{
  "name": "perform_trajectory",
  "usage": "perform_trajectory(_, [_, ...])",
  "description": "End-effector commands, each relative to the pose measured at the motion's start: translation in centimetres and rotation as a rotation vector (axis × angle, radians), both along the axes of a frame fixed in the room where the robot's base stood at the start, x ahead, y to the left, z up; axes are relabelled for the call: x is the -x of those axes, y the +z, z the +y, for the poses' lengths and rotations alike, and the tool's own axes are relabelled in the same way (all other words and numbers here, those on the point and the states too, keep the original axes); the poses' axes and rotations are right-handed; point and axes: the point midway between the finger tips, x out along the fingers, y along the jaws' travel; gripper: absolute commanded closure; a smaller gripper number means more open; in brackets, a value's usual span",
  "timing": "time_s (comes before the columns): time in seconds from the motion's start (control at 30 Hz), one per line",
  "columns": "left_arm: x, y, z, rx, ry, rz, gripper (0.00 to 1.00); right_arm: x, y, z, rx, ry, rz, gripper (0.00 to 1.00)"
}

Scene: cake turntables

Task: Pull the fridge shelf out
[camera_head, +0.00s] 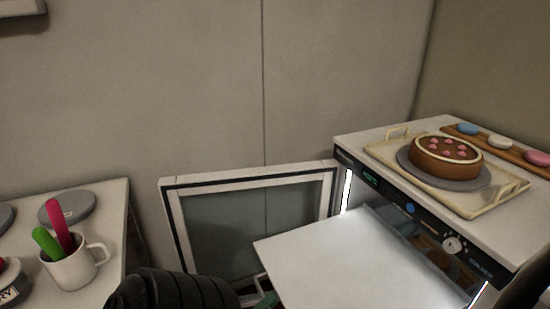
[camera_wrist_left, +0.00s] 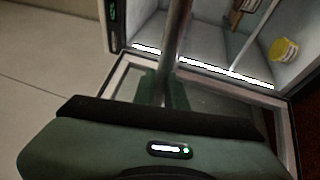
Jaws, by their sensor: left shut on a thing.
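The white fridge shelf (camera_head: 350,262) is a flat plate. It sticks far out of the fridge (camera_head: 425,225) toward the lower left in the head view. In the left wrist view the shelf (camera_wrist_left: 177,40) shows nearly edge-on as a thin strip. My left gripper (camera_head: 266,301) is at the shelf's outer left edge, mostly cut off by the frame bottom. In the left wrist view its green fingers (camera_wrist_left: 163,88) are shut on the shelf edge. The glass fridge door (camera_head: 250,215) stands open on the left. My right gripper is not in view.
A tray (camera_head: 504,194) with a cake (camera_head: 446,157) on a grey turntable stands on the fridge top, beside a wooden board (camera_head: 512,148) with macarons. A counter (camera_head: 113,232) at left holds a mug (camera_head: 72,268). A yellow jar (camera_wrist_left: 284,50) is inside the fridge.

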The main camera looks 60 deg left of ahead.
Motion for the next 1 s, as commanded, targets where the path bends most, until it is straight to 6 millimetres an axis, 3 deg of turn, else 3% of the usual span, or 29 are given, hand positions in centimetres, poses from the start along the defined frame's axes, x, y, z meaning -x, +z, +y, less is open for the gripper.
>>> perform_trajectory(0.27, [0.0,-0.1,-0.1,0.001,-0.002,0.003,1.0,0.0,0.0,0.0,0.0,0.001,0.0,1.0])
perform_trajectory(0.3, [0.0,-0.1,-0.1,0.001,-0.002,0.003,0.85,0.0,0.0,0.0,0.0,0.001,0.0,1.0])
perform_trajectory(0.37, [0.0,-0.1,-0.1,0.001,-0.002,0.003,0.68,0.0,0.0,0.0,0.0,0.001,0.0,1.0])
perform_trajectory(0.4, [0.0,-0.1,-0.1,0.0,-0.002,0.002,0.66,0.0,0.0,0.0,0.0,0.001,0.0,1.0])
perform_trajectory(0.73, [0.3,-0.1,-0.1,0.0,-0.001,0.002,0.66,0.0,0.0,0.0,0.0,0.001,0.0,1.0])
perform_trajectory(1.0, [4.1,-1.0,-1.4,0.003,0.0,0.005,0.66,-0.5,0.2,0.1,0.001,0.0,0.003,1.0])
